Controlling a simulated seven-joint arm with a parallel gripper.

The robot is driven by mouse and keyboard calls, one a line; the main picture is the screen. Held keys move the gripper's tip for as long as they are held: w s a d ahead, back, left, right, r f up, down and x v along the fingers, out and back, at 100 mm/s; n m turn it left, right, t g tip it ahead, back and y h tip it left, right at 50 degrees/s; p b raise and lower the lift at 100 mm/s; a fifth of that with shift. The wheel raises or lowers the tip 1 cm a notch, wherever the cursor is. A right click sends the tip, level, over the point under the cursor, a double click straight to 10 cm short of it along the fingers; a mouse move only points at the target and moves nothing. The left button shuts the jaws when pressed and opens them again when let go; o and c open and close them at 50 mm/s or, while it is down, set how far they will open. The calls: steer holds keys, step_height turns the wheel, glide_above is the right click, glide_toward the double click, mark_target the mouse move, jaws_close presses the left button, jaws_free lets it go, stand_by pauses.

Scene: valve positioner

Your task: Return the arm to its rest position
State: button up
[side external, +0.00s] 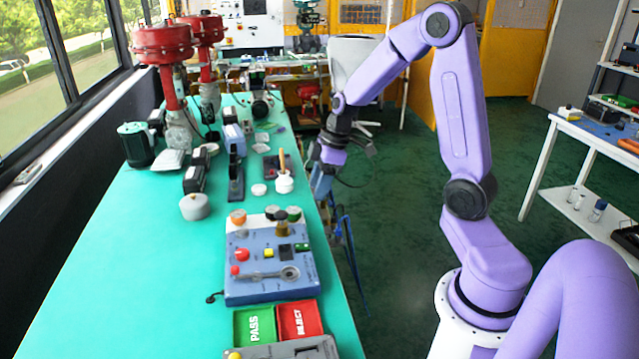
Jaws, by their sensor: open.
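My purple arm rises from its white base at the lower right and bends over at the top of the side external view. My gripper (322,182) hangs low at the right edge of the green bench (120,285), beside the white pot with an orange handle (284,178). It appears empty, with nothing visible between the fingers. The fingertips are small and partly lost against the bench edge, so I cannot tell whether they touch anything.
A blue-grey test box (250,285) with knobs stands on the bench, with a green PASS tray (255,327) and red REJECT tray (299,320) in front. Red valve actuators (163,45) stand behind. The bench's left front is clear.

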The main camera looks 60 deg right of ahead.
steer(key=shift+a, duration=0.1)
steer(key=s+a+r+n+g, duration=0.2)
steer(key=s+a+r, duration=0.1)
steer(key=s+a, duration=0.8)
steer(key=s+a+r+h, duration=0.1)
steer(key=s+a, duration=0.1)
steer(key=s, duration=0.5)
steer(key=s+a+r+n+h, duration=0.1)
steer(key=s+a, duration=0.2)
steer(key=s, duration=0.4)
steer(key=shift+s+n, duration=0.15)
steer(key=shift+n, duration=0.15)
